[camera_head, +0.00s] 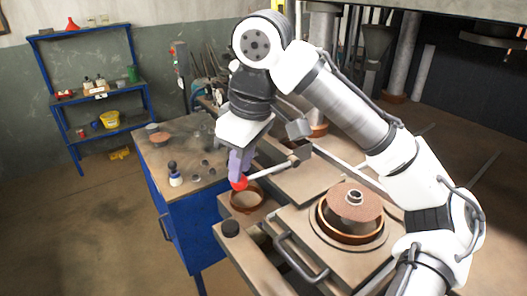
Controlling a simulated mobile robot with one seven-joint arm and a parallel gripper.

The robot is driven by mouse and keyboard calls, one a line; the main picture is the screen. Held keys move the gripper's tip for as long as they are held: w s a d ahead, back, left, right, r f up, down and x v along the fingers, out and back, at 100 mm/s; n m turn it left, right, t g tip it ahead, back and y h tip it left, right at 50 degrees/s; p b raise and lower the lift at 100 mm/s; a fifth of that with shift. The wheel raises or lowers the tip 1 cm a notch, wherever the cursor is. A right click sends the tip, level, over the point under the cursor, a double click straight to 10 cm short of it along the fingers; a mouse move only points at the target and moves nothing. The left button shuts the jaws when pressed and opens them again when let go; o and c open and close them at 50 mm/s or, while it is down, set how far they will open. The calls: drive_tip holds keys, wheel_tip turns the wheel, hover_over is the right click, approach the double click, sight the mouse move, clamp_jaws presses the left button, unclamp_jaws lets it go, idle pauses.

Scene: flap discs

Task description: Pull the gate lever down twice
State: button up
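The gate lever is a pale rod (268,173) with a red ball knob (239,184) at its left end. It runs up to the right to a grey pivot block (300,150) on the machine. My gripper (238,168) points down at the knob, with its purple fingers right at or around the knob's upper side. The fingers overlap in this view, so I cannot tell whether they are open or shut on it. Part of the knob is hidden behind the fingers.
A brown ring-shaped cup (247,199) sits below the lever. A flap disc (354,202) rests on a round holder at the right. A blue bench (190,225) with small parts stands left.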

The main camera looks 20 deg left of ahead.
drive_tip(key=shift+r, duration=2.3)
